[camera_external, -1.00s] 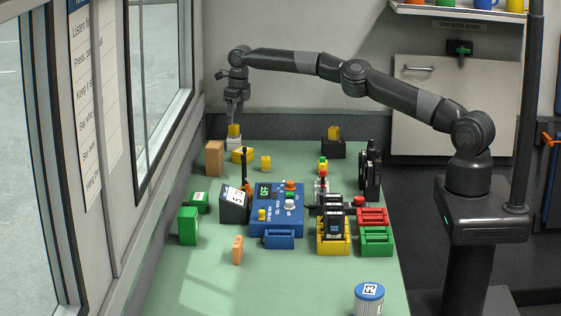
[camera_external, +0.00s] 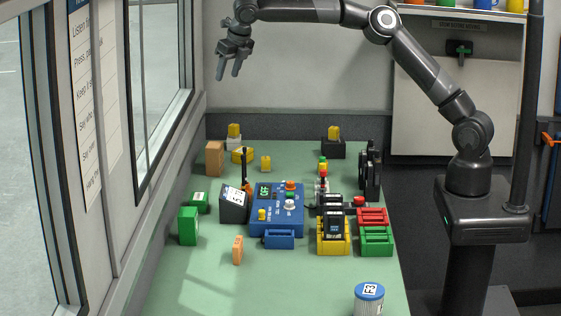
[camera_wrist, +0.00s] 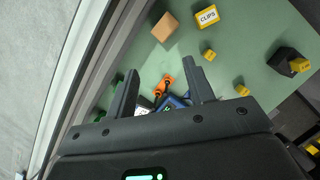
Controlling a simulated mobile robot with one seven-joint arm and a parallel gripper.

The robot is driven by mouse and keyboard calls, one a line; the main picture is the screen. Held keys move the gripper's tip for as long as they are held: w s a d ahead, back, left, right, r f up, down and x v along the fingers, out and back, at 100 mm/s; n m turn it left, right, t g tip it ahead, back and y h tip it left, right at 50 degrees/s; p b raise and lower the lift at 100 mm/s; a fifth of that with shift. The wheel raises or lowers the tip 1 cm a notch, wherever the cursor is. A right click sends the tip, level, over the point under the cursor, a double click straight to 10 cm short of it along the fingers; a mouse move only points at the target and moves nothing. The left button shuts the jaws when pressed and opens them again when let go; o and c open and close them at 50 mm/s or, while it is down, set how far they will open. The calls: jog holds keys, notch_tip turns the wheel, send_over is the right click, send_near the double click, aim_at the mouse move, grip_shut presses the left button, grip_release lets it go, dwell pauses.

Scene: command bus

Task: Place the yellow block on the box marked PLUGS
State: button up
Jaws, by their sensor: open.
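No PLUGS lettering is readable in either view. Another yellow block (camera_external: 333,133) stands on a black box (camera_external: 332,149) to the right; that pair also shows at the right of the wrist view, block (camera_wrist: 300,65) and black box (camera_wrist: 281,61). My gripper (camera_external: 228,76) is open and empty, well above the table and clear of the white box. Its two open fingers also show in the wrist view (camera_wrist: 160,82).
A tan box (camera_external: 214,158), a yellow piece (camera_external: 243,155) and a small yellow block (camera_external: 265,163) stand near the white box. A yellow box marked CLIPS (camera_wrist: 207,16) shows in the wrist view. A blue control panel (camera_external: 277,208) is mid-table. The window wall runs along the left.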

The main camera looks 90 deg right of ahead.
jog(key=s+a+r+m, duration=0.2)
jog(key=s+a+m, duration=0.15)
jog(key=s, duration=0.35)
jog(key=s+a+r+m+h, duration=0.1)
jog(key=s+a+r+m, duration=0.15)
jog(key=s+a, duration=0.35)
jog(key=s+a+r+m, duration=0.2)
jog(key=s+a+m, duration=0.15)
jog(key=s, duration=0.45)
jog(key=s+d+f+m+y, duration=0.1)
jog(key=s+f+m, duration=0.2)
jog(key=s+m, duration=0.3)
jog(key=s+d+f+m+t+y, duration=0.1)
jog(key=s+f+m, duration=0.2)
jog(key=s, duration=1)
jog(key=s+d+f+m+t+y, duration=0.1)
jog(key=s+f+m, duration=0.2)
jog(key=s+m, duration=0.6)
jog(key=shift+s+f+y, duration=0.2)
jog(key=shift+y, duration=0.1)
